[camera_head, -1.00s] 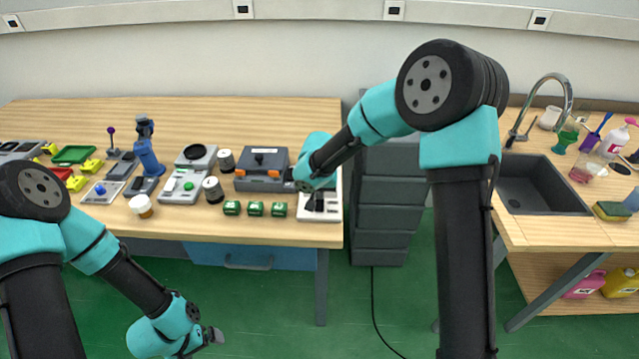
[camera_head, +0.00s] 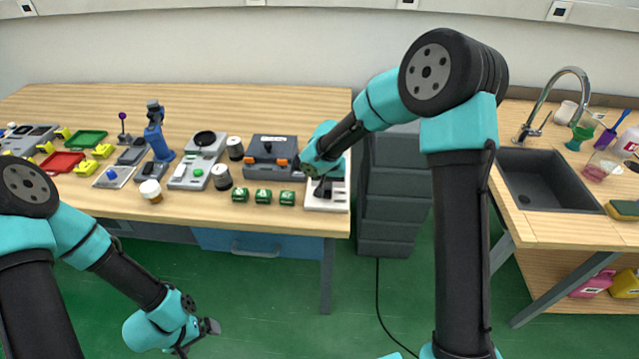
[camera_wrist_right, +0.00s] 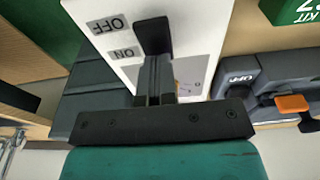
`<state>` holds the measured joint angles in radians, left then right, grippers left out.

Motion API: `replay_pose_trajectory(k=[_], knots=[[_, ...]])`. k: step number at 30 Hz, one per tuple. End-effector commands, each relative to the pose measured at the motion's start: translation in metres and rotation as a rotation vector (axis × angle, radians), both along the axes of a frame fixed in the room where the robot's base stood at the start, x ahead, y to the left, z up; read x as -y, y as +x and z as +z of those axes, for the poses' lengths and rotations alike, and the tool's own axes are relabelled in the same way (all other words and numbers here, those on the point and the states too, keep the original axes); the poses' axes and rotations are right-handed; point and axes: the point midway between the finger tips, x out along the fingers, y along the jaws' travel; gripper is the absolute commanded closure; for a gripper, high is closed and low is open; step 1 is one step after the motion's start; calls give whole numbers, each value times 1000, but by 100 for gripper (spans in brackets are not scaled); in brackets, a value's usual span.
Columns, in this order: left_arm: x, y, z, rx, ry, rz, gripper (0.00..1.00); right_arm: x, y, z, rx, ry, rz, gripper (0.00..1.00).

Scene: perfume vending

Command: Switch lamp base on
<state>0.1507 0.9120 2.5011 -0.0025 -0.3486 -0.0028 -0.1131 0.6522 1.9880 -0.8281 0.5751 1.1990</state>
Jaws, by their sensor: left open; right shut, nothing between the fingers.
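The lamp base is a white panel (camera_head: 340,199) at the right end of the wooden table. In the right wrist view its white face (camera_wrist_right: 203,30) carries labels OFF and ON, and a black lever (camera_wrist_right: 153,35) stands beside the OFF label. My right gripper (camera_wrist_right: 155,85) is shut and empty, its fingertips right against or just beside the lever; contact cannot be told. In the head view my right gripper (camera_head: 322,180) is over the panel and partly hidden by its wrist. My left gripper (camera_head: 199,338) is open and empty, low in front of the table.
A grey box with orange latches (camera_head: 268,157) stands just left of the lamp base. Several green boxes (camera_head: 263,196) line the table front. A dark drawer cabinet (camera_head: 400,190) stands right of the table, and a sink (camera_head: 545,182) lies farther right.

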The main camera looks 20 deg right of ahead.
Motion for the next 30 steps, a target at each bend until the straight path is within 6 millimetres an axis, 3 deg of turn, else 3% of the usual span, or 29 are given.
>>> replay_pose_trajectory(k=[4,18,30], knots=[[0,0,0,0,0,-1,0,-3,-5,-7,-15,0,4,100],[0,0,0,0,0,-1,0,-8,-19,-4,-18,0,5,100],[0,0,0,0,0,-1,0,-8,-18,0,-11,-1,4,100]])
